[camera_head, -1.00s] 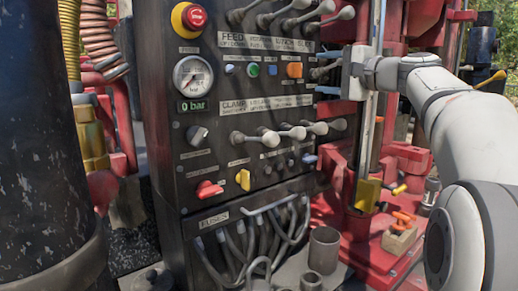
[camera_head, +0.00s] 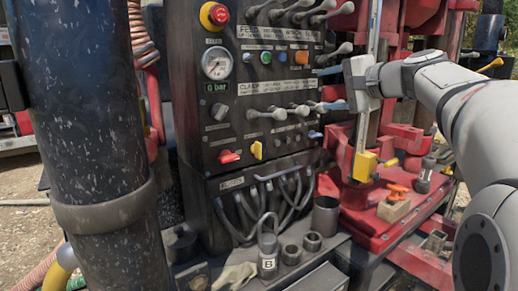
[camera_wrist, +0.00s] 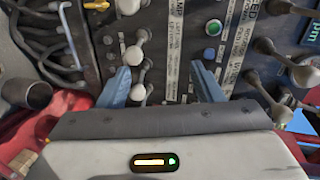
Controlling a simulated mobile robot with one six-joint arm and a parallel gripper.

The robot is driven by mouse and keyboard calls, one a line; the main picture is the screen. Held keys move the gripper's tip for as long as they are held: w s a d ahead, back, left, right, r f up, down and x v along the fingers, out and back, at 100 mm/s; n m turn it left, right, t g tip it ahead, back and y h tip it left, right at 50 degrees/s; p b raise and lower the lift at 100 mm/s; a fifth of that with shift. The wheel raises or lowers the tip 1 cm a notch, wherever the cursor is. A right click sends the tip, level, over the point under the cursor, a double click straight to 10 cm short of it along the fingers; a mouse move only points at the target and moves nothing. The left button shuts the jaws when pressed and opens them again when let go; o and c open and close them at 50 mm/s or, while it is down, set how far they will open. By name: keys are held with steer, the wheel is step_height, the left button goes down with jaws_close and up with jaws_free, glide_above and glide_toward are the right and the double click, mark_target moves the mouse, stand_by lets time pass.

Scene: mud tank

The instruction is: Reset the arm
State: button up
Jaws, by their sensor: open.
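My gripper (camera_head: 322,89) is at the right edge of the black control panel (camera_head: 200,120) in the head view, with its two blue fingers spread and pointing left at the panel. The wrist view shows the gripper (camera_wrist: 161,82) open and empty, facing the panel. A pale-knobbed lever (camera_wrist: 135,56) shows close beside the left finger; I cannot tell whether they touch. My arm reaches in from the right of the head view.
Lever rows (camera_head: 298,12) line the panel, with a red emergency stop (camera_head: 214,15) and gauge (camera_head: 217,62). Cables (camera_head: 265,200) hang below. A dark column (camera_head: 90,110) stands left. A red frame (camera_head: 385,215) carries a small block with an orange-handled item (camera_head: 396,192).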

steer(key=s+a+f+n+g+h+p, duration=0.1)
steer(key=s+f+n+g+h+p, duration=0.7)
steer(key=s+f, duration=2.1)
steer(key=shift+s+a+f+n+g+h, duration=0.2)
steer(key=shift+n+g+h, duration=0.3)
steer(key=shift+n+g, duration=0.35)
